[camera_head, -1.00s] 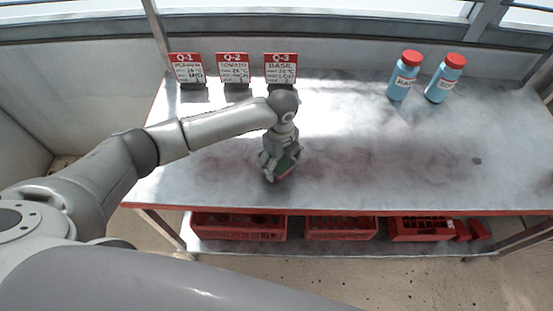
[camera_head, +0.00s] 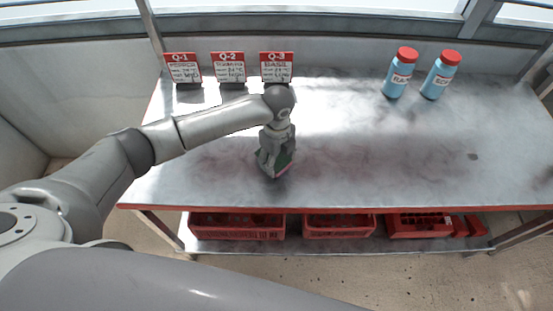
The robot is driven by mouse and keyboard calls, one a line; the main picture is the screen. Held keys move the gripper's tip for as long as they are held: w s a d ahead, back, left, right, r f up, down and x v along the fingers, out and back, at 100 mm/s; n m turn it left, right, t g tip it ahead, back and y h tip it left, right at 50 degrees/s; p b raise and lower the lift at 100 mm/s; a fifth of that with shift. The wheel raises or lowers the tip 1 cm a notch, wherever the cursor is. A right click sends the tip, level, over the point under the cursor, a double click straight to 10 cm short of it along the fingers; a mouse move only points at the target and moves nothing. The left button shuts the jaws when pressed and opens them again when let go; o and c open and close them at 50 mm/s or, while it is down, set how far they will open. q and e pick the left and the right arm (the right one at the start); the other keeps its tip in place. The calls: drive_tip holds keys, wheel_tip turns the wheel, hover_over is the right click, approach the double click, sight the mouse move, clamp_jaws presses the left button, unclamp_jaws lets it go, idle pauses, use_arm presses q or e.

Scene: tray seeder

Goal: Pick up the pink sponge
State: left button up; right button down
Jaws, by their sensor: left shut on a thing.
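The pink sponge (camera_head: 284,170) shows only as a small pink edge with a green face, mostly hidden behind my left gripper. My left gripper (camera_head: 275,170) points down at the metal table near its front middle and is shut on the sponge. I cannot tell whether the sponge touches the table. My right gripper is not in view.
Three cards, Q-1 (camera_head: 183,68), Q-2 (camera_head: 228,67) and Q-3 (camera_head: 276,67), stand at the back left of the table (camera_head: 400,150). Two blue bottles with red caps (camera_head: 397,75) (camera_head: 439,77) stand at the back right. Red crates (camera_head: 237,234) sit on the shelf below. The table's right half is mostly clear.

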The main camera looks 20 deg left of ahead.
use_arm(q)
wheel_tip(320, 180, up, 2)
drive_tip(key=shift+r+b, duration=0.15)
drive_tip(key=shift+b, duration=0.2)
drive_tip(key=s+d+r, duration=0.3)
drive_tip(key=s+r, duration=0.7)
drive_tip(key=s, duration=0.3)
drive_tip(key=shift+s+d, duration=0.3)
drive_tip(key=shift+o, duration=0.5)
